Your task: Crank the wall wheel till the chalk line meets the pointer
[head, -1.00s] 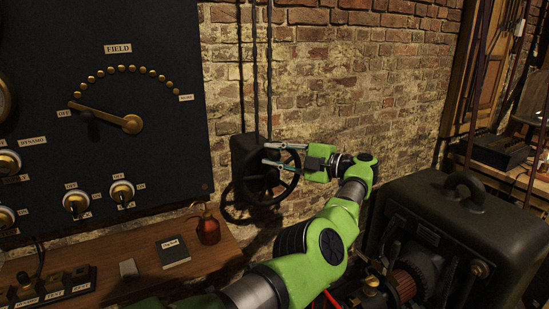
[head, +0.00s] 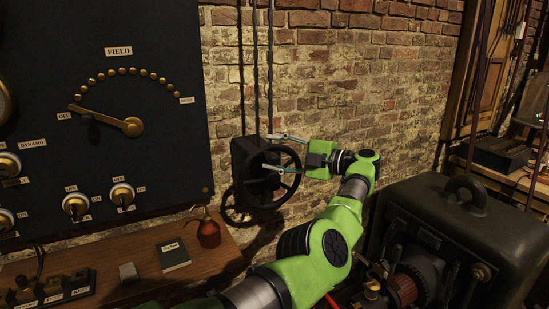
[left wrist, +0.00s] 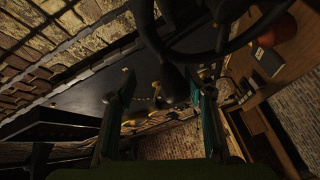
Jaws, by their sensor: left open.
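The black spoked wall wheel (head: 298,173) stands on a dark box (head: 239,153) on the brick wall. It also shows in the left wrist view as a dark curved rim (left wrist: 212,53) across the top. My left gripper (head: 268,151) is at the wheel's upper side with its two fingers spread wide. One finger shows above the rim and the other in front of the wheel. In the left wrist view the fingers (left wrist: 160,83) are apart with nothing held between them; I cannot tell if either touches the wheel. I cannot make out the chalk line or the pointer. My right gripper is out of view.
A dark switchboard panel (head: 170,45) hangs left of the wheel. Below it, a wooden shelf (head: 215,268) holds a red oil can (head: 209,233) and a dark booklet (head: 173,254). A bulky dark machine (head: 415,195) stands at the right, close to my left arm.

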